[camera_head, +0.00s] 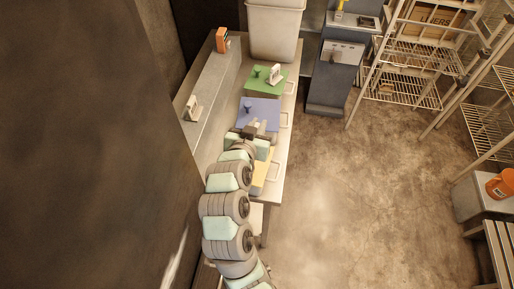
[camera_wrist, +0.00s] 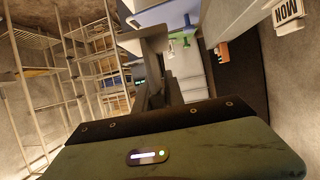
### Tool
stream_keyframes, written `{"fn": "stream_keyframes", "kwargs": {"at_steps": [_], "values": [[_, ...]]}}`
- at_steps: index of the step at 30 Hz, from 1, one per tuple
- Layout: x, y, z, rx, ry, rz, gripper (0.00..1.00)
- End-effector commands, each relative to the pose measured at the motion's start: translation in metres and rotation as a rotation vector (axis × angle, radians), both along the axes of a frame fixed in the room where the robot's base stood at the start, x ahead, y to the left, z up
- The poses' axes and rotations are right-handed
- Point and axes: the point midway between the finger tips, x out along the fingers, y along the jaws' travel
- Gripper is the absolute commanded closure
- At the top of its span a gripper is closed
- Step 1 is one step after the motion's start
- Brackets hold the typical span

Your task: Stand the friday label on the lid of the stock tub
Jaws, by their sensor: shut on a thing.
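My gripper (camera_head: 255,128) is above the near part of the counter, between the blue lid (camera_head: 262,113) and the yellow lid (camera_head: 262,172). It also shows in the wrist view (camera_wrist: 158,70), where its dark fingers are shut. What they hold is mostly hidden, and I cannot read a friday label on it. A white label (camera_head: 275,73) stands on the green lid (camera_head: 268,84); its word is too small to read. Another white label (camera_head: 192,107) stands on the side ledge and reads MON in the wrist view (camera_wrist: 288,11). I cannot tell which tub is the stock tub.
An orange object (camera_head: 222,40) stands at the ledge's far end. A large pale bin (camera_head: 274,30) is at the counter's far end. Lid knobs, such as the blue one (camera_head: 248,106), stick up. Wire shelving (camera_head: 410,85) is to the right across open floor.

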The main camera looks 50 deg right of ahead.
Motion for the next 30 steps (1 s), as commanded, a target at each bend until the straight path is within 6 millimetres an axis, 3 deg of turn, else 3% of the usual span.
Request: {"fn": "stream_keyframes", "kwargs": {"at_steps": [3, 7, 14, 21, 30], "values": [[-0.001, 0.000, -0.033, 0.002, 0.006, 0.000, 1.00], [-0.001, 0.000, -0.058, 0.003, 0.005, -0.001, 1.00], [0.000, -0.001, -0.073, -0.001, 0.001, -0.001, 1.00], [0.000, 0.000, -0.105, 0.002, 0.003, 0.000, 1.00], [0.001, 0.000, -0.108, -0.002, -0.001, 0.001, 1.00]]}}
